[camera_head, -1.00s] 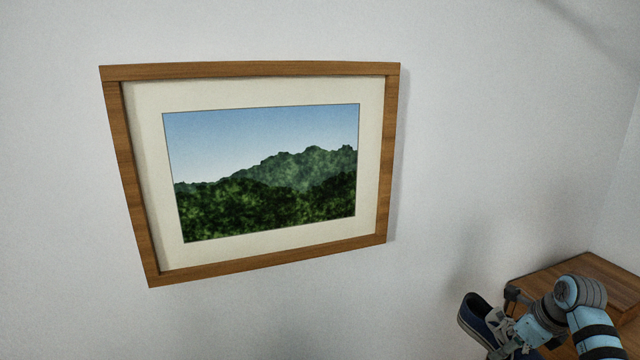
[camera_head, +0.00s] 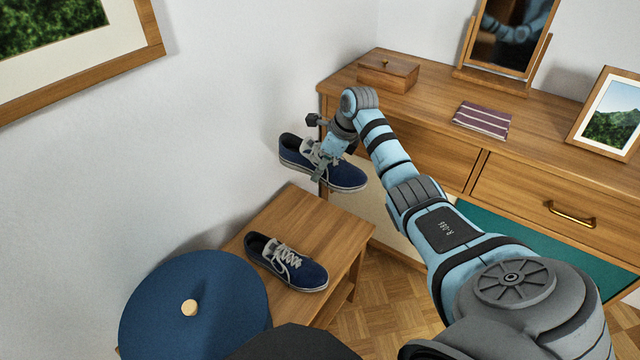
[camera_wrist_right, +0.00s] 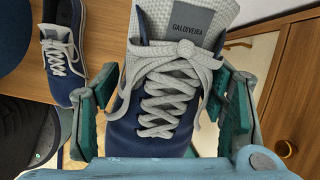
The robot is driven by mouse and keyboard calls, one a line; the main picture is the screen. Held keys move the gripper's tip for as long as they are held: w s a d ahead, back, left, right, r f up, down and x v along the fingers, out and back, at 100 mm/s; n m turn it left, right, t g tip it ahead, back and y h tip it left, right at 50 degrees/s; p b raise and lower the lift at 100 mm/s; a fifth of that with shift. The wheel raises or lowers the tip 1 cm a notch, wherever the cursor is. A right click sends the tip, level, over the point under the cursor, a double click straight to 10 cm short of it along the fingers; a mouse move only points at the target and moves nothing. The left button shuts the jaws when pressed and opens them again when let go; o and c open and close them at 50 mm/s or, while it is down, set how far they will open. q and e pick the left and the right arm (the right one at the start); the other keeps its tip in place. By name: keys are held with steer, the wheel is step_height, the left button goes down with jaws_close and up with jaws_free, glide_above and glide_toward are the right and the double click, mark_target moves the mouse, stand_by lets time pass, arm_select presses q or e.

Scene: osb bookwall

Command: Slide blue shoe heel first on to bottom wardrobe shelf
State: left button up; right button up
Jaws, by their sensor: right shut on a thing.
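A blue shoe (camera_head: 340,174) with grey laces and a white sole is held in the air by my right gripper (camera_head: 322,160), above and behind the bench. In the right wrist view the jaws (camera_wrist_right: 165,110) are shut across the sides of this shoe (camera_wrist_right: 150,128), laces up and tongue toward the far side. A second blue shoe (camera_head: 285,262) rests on the wooden bench (camera_head: 350,240); it also shows at the left of the right wrist view (camera_wrist_right: 62,50). The wardrobe and its bottom shelf are not in view. My left gripper is not in view.
A wooden dresser (camera_head: 440,150) stands right of the held shoe, with a small box (camera_head: 388,75), a striped cloth (camera_head: 482,119), a mirror (camera_head: 500,45) and a framed picture (camera_head: 606,115) on top. A round blue cushion-like thing (camera_head: 170,320) is at lower left. A wall lies behind.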

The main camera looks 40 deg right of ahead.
arm_select(q)
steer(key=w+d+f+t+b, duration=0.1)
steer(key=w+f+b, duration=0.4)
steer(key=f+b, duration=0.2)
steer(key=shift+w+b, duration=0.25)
steer(key=shift+b, duration=0.55)
arm_select(e)
step_height(320, 180, down, 11)
steer(key=shift+f, duration=0.15)
step_height(320, 180, down, 4)
steer(key=shift+f+b, duration=0.15)
steer(key=shift+b, duration=1)
arm_select(q)
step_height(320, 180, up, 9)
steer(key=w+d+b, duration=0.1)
steer(key=b, duration=0.1)
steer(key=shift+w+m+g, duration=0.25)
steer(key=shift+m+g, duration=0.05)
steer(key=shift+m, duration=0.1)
arm_select(e)
step_height(320, 180, down, 5)
steer(key=shift+f, duration=0.15)
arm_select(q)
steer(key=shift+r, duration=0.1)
arm_select(e)
steer(key=shift+f, duration=0.1)
